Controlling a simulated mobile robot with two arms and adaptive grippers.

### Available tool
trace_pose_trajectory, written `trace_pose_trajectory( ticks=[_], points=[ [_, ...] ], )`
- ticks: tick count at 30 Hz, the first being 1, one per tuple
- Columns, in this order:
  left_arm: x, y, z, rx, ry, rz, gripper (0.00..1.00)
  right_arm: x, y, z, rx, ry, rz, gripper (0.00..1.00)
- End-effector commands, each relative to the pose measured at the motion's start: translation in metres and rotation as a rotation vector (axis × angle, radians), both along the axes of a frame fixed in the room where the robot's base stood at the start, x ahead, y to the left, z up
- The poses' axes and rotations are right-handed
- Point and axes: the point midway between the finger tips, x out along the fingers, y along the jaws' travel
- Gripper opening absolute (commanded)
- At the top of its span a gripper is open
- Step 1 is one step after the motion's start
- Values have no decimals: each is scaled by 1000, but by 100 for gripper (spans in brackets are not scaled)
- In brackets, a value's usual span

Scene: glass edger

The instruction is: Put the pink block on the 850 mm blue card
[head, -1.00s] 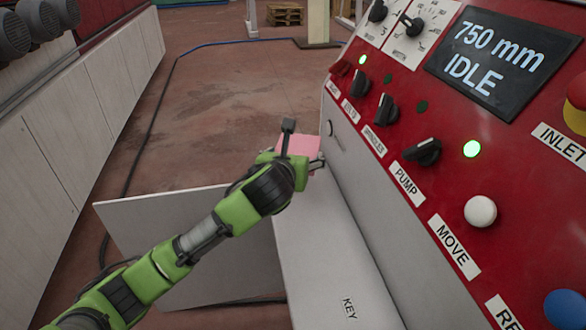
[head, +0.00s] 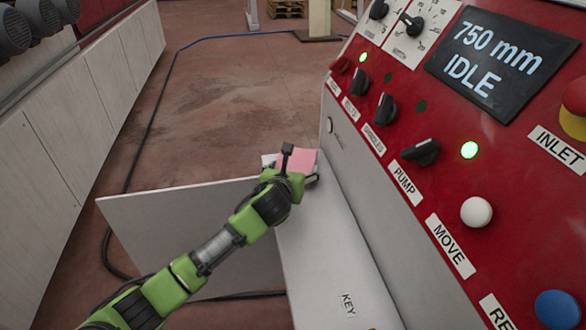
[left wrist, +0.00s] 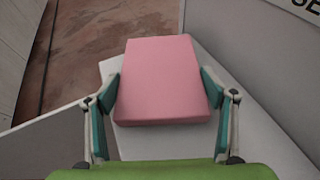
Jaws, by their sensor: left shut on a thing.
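The pink block (head: 306,157) is at the far end of the white ledge beside the red machine; it fills the middle of the left wrist view (left wrist: 162,78). My left gripper (head: 293,168) is shut on it, with one finger at each side in the left wrist view (left wrist: 161,92). I cannot tell whether the block touches the ledge under it. No blue card shows in either view. My right gripper is not in view.
The white ledge (head: 325,255) carries a KEY label and is clear near me. The red control panel (head: 445,225), with knobs and a screen (head: 500,55) reading 750 mm IDLE, stands at the right. A pale panel (head: 160,215) juts left from the ledge.

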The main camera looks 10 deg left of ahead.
Motion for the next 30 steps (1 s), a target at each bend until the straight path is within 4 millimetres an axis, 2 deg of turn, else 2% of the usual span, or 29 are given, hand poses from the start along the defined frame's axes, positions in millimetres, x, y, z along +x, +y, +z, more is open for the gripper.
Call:
trace_pose_trajectory(
  ticks=[1,2,3,17,23,30],
  points=[
    [0,0,0,1,-1,0,50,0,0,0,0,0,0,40],
    [0,0,-1,0,0,0,81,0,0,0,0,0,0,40],
    [0,0,-1,0,0,0,91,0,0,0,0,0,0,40],
    [-3,0,2,1,-1,-1,93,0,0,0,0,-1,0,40],
    [-25,0,12,1,-3,-3,93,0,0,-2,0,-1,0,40],
    [-67,-1,28,0,-2,-2,93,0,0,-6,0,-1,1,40]
  ],
)
